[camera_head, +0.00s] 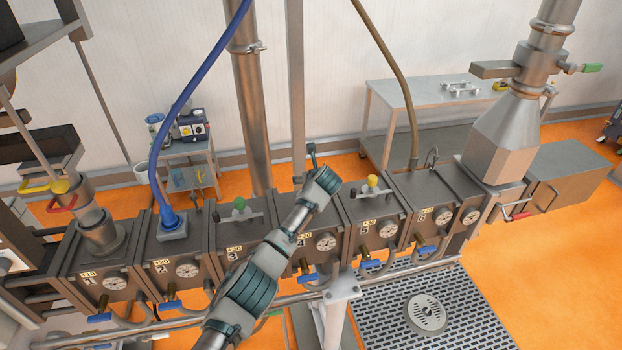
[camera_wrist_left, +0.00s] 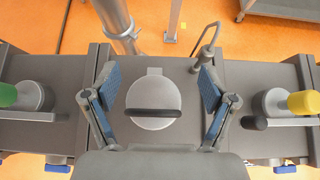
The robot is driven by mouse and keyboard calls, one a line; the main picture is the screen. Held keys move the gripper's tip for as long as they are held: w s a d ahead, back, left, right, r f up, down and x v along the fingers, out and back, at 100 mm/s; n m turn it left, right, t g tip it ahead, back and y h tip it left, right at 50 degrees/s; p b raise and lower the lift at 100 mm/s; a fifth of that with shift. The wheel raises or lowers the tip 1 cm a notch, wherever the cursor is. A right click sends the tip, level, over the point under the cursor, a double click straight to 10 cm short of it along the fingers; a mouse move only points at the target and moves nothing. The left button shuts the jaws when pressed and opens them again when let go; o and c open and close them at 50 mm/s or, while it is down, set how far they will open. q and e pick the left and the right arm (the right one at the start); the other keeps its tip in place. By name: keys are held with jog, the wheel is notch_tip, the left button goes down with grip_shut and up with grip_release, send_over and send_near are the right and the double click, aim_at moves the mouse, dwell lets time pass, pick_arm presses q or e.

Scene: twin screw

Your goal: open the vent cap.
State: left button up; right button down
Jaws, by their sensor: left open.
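The vent cap (camera_wrist_left: 153,95) is a round grey lid with a dark bar across it and a small tab on its far edge, in the middle of the left wrist view. It looks to lie flat on the block marked 4 (camera_head: 307,267). My left gripper (camera_wrist_left: 158,83) is open, with a blue-padded finger on each side of the cap, apart from it. In the head view my left arm reaches over block 4, and the gripper (camera_head: 318,188) hides the cap. My right gripper is not in view.
A green-knobbed fitting (camera_head: 239,205) and a yellow-knobbed fitting (camera_head: 372,183) stand on the neighbouring blocks. A bent rod (camera_wrist_left: 208,46) rises behind the cap to the right. A blue hose (camera_head: 173,110) and a steel pipe (camera_head: 247,100) stand to the left.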

pick_arm(q)
jog(key=v, duration=1.1)
jog(key=shift+s+d, duration=0.2)
jog(key=shift+s, duration=0.15)
